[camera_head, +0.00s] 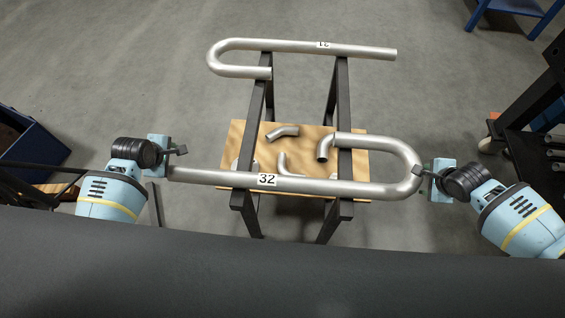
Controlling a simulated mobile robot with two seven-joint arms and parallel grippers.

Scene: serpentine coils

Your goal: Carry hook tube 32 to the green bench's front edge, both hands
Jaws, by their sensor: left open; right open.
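Hook tube 32 (320,185) is a silvery metal tube with a white "32" label. It lies across the near ends of two dark rails, its long leg toward me and its U-bend at the right. My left gripper (178,163) is open at the tube's straight left end; whether it touches is unclear. My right gripper (425,171) is open beside the outside of the U-bend, very close to it. No green bench can be made out in this view.
Hook tube 21 (330,47) lies across the far ends of the dark rails (343,100). A wooden board (240,140) below holds several short bent pipes (283,131). A blue bin (30,145) stands left. A dark rack (535,105) with wheels stands right. A dark surface (280,270) fills the foreground.

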